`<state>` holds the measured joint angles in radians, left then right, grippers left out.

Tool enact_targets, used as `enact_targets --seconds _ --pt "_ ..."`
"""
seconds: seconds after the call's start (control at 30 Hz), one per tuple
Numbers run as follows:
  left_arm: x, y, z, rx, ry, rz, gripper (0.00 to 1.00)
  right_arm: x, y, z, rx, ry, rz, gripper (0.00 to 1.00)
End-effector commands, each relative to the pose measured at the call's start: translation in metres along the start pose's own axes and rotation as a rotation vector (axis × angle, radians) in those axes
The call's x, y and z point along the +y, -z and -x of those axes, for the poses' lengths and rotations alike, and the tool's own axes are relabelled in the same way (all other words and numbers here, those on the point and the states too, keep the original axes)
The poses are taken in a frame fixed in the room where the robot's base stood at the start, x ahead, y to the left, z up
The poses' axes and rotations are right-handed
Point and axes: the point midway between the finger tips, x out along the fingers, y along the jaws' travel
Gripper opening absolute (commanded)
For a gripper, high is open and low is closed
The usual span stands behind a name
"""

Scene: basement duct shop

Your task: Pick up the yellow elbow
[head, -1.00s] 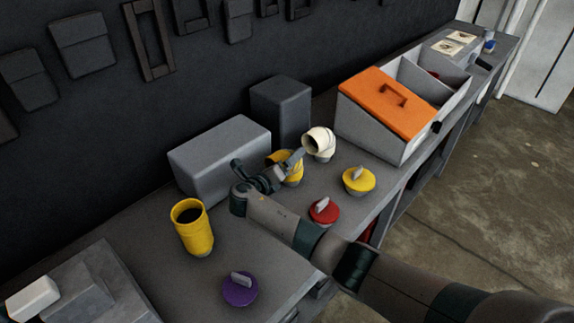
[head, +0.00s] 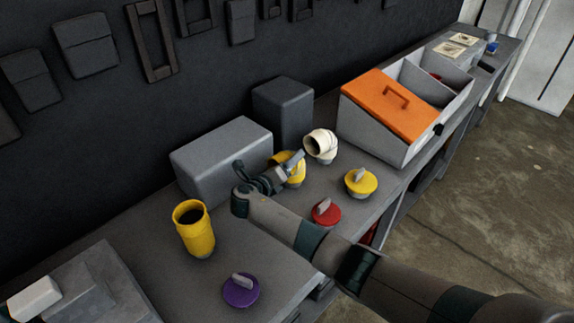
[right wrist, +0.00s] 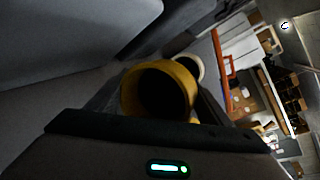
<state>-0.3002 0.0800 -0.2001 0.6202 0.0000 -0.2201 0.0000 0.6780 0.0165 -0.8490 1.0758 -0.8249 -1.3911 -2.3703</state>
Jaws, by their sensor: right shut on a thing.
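The yellow elbow (head: 298,176) stands on the bench beside the white elbow, partly hidden behind my right gripper (head: 281,173). My right gripper is shut on the yellow elbow, with a finger on either side of it. In the right wrist view the elbow (right wrist: 129,92) shows its round, dark opening between the two fingers. I cannot tell whether its base is clear of the bench. My left gripper is not in view.
A white elbow (head: 320,146) stands just behind. Grey boxes (head: 222,160) (head: 283,112) stand along the wall side. A yellow pipe piece (head: 198,236), red (head: 325,213), yellow (head: 361,183) and purple (head: 240,292) caps sit around the arm. An orange-lidded bin (head: 388,108) stands to the right.

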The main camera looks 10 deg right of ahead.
Motion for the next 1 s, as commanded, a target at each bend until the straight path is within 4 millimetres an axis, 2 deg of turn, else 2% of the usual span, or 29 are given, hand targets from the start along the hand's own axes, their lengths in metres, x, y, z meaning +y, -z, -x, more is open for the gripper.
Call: enact_targets --seconds 0.27,0.4,1.0 --pt "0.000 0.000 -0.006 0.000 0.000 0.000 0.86 -0.013 -0.013 0.004 -0.003 0.002 -0.004 0.45" --pt "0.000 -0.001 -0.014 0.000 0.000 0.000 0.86 -0.028 -0.029 0.009 -0.005 0.002 -0.007 0.45" --pt "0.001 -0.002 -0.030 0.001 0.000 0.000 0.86 -0.130 -0.004 0.013 -0.003 0.003 -0.003 0.45"
